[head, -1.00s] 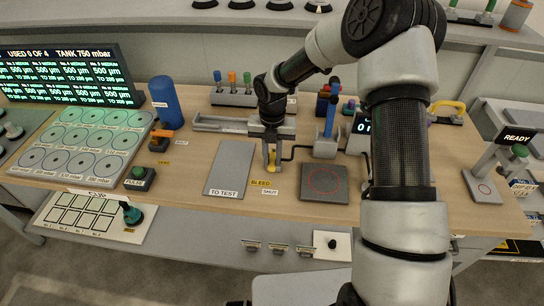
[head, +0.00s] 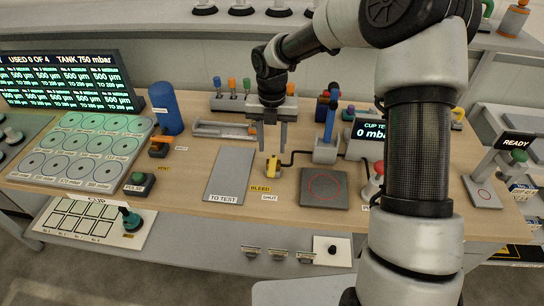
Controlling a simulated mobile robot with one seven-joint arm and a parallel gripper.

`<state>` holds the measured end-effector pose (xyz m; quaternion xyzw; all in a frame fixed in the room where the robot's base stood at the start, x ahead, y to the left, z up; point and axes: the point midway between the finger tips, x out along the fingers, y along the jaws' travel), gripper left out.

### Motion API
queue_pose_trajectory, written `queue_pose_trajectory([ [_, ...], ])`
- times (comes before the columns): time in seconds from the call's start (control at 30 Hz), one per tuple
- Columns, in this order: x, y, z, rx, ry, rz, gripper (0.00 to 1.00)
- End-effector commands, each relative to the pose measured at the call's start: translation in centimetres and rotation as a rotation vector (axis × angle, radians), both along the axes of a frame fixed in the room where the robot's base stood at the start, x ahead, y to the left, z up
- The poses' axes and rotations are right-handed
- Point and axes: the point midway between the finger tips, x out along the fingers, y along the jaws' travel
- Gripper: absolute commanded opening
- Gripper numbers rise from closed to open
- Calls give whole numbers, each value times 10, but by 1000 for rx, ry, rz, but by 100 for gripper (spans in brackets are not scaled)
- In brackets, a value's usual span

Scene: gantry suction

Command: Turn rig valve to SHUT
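The rig valve (head: 272,165) is a small yellow handle on the wooden bench, in the middle of the head view. A yellow BLEED label (head: 260,188) and a white SHUT label (head: 269,197) lie just in front of it. The handle seems to run front to back; I cannot tell for sure which label it points at. My gripper (head: 271,148) is open above the valve, its two fingers spread to either side and pointing down.
A grey TO TEST plate (head: 230,174) lies left of the valve, and a dark pad with a red circle (head: 324,187) lies right. A blue-handled tool (head: 330,125) stands in a grey holder behind right. A black hose (head: 292,155) runs from the valve. An orange-handled valve (head: 159,148) sits further left.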

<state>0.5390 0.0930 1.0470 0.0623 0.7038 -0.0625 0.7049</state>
Motion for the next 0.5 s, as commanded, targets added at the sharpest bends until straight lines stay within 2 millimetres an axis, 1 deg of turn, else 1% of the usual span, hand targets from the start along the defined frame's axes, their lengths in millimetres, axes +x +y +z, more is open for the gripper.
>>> queue_pose_trajectory([
  [0.03, 1, 0, 14, 0, -4, -2, 38],
  [0.2, 1, 0, 53, 0, -4, -1, 38],
  [0.3, 1, 0, 70, 0, -4, 0, 38],
  [0.4, 0, 0, 82, 1, -2, 0, 38],
  [0.5, 0, 0, 89, 0, -1, 0, 38],
])
